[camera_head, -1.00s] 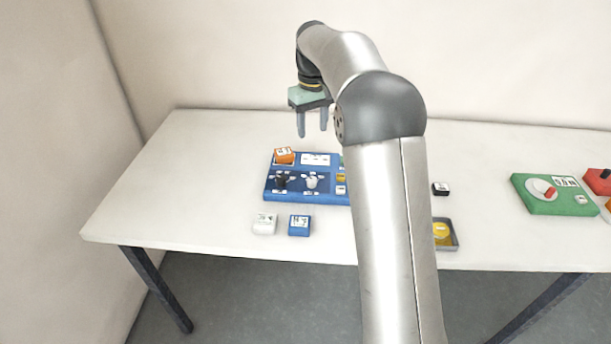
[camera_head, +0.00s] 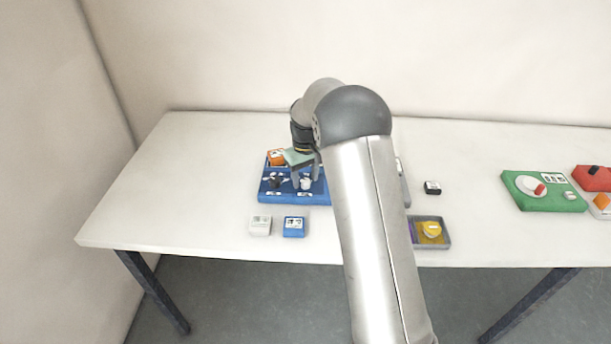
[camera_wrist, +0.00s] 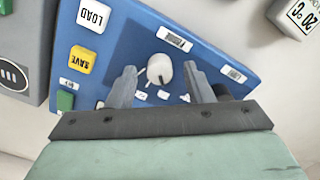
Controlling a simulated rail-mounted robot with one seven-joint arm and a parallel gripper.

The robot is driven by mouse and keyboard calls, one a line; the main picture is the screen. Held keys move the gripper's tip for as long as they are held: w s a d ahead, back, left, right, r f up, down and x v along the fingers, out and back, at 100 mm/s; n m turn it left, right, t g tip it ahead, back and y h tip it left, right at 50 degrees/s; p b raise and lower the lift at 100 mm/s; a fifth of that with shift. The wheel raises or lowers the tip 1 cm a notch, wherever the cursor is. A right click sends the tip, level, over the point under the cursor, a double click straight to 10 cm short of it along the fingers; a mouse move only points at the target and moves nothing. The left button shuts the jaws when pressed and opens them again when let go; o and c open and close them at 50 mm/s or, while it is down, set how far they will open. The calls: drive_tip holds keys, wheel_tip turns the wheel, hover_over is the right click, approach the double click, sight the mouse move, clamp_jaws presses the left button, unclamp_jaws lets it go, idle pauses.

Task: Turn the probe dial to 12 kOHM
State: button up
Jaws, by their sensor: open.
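A blue panel (camera_head: 283,197) lies on the table, with a white dial (camera_head: 306,184) and a black dial (camera_head: 274,181) to its left. In the wrist view, the white dial (camera_wrist: 159,69) on the blue panel (camera_wrist: 125,45) sits between the tips of my open gripper (camera_wrist: 160,72), with a gap on both sides. The black dial is mostly hidden behind the right finger. In the head view my gripper (camera_head: 306,172) is low over the panel at the white dial. Small labels surround the dial; I cannot read them, nor tell which dial is the probe dial.
LOAD (camera_wrist: 93,15), SAVE (camera_wrist: 82,59) and green (camera_wrist: 65,99) buttons are on the panel. An orange block (camera_head: 277,157) is at its back left. White (camera_head: 260,226) and blue (camera_head: 293,227) blocks lie in front. A tray (camera_head: 446,239), black block (camera_head: 432,188) and green device (camera_head: 515,185) are right.

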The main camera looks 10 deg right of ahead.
drive_tip(key=shift+f, duration=0.2)
drive_tip(key=c, duration=1)
drive_tip(key=shift+m, duration=0.5)
drive_tip(key=m+b, duration=0.1)
drive_tip(key=m, duration=0.2)
drive_tip(key=shift+m, duration=0.3)
drive_tip(key=shift+r+m+b, duration=0.1)
drive_tip(key=shift+m+b, duration=0.2)
drive_tip(key=shift+m, duration=1.7)
